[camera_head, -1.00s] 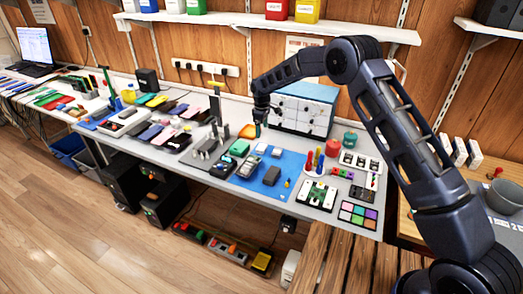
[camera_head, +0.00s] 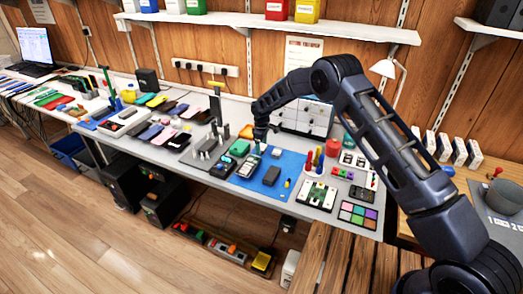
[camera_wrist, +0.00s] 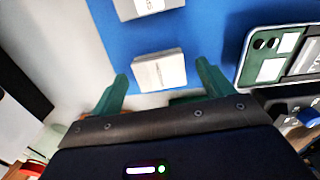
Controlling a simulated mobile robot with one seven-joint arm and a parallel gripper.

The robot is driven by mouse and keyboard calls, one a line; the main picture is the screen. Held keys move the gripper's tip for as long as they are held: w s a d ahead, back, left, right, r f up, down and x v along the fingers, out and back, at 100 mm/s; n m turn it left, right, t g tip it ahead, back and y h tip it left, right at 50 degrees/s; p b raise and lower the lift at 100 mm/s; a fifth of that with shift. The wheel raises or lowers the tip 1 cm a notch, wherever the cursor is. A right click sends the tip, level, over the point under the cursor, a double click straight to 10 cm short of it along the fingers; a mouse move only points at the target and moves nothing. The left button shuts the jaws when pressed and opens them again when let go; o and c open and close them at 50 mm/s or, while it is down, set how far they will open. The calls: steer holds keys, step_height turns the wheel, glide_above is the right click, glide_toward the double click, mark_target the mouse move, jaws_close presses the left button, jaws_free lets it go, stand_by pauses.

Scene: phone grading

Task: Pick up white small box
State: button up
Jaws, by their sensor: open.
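The white small box (camera_wrist: 160,70) lies on the blue mat (camera_wrist: 215,28) in the wrist view, with faint print on its face. My gripper (camera_wrist: 162,72) is open, with its green fingers on either side of the box's near part; I cannot tell whether they touch it. A second pale box (camera_wrist: 148,8) lies farther up the mat, cut by the frame edge. In the head view my gripper (camera_head: 260,141) is low over the back left part of the blue mat (camera_head: 291,165), and it seems to hide the white box there.
A phone-like device with a green panel (camera_wrist: 278,58) lies right of the box. Drawers (camera_head: 303,118) stand behind my gripper. Red and blue upright pieces (camera_head: 314,160) and a green circuit board (camera_head: 317,192) are to the right. The bench left of the mat is crowded.

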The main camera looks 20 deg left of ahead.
steer(key=shift+f, duration=0.35)
steer(key=c, duration=1.1)
steer(key=shift+o, duration=0.2)
